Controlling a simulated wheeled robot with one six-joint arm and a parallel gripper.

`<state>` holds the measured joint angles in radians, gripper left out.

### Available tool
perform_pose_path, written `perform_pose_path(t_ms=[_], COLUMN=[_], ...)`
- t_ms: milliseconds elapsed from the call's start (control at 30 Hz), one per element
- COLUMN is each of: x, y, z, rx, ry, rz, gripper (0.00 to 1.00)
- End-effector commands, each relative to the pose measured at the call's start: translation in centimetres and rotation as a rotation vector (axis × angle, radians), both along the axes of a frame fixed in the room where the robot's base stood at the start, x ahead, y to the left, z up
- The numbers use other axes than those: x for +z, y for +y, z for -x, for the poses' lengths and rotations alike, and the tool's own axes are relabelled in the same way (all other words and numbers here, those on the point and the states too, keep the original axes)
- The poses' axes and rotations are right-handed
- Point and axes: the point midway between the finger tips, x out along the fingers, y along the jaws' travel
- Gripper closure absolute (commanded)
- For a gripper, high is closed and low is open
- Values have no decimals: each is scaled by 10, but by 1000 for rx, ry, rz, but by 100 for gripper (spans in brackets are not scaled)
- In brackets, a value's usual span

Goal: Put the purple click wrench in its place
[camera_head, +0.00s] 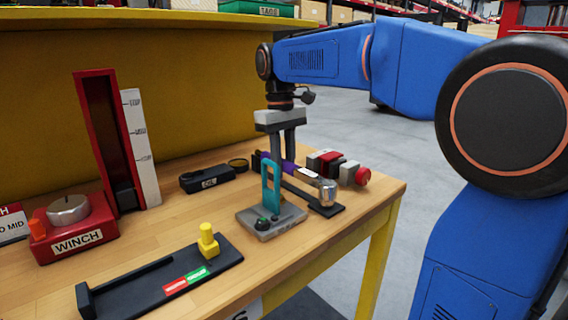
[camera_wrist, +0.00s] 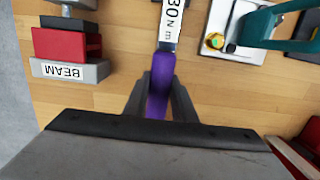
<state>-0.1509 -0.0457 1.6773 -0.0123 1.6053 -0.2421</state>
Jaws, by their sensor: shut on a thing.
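The purple click wrench (camera_head: 290,166) lies across my gripper (camera_head: 282,155), low over the right part of the wooden bench. In the wrist view my gripper (camera_wrist: 162,80) is shut on the wrench's purple handle (camera_wrist: 160,92), one finger on each side. A white label reading 30 Nm (camera_wrist: 170,22) is on the shaft beyond the handle. In the head view the shaft points toward a silver cylinder (camera_head: 328,192) over a black flat base (camera_head: 326,210). I cannot tell whether the wrench touches the base or the bench.
A grey block with a teal upright handle (camera_head: 271,188) stands close in front. The red and grey BEAM unit (camera_head: 330,162) with a red knob is just behind. A black OL box (camera_head: 208,180), red WINCH box (camera_head: 78,240) and black slotted tray (camera_head: 150,284) stand left. The bench's right edge is near.

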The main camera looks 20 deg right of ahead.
Motion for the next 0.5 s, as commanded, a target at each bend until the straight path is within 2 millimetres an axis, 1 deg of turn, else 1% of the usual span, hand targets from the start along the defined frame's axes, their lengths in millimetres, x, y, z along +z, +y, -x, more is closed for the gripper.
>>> perform_pose_path(t_ms=[367, 400, 467, 500], x=[-7, -7, -7, -7], y=[0, 0, 0, 0], z=[0, 0, 0, 0], rx=[0, 0, 0, 0], ry=[0, -1, -1, -1], rz=[0, 0, 0, 0], gripper=[100, 71, 57, 54])
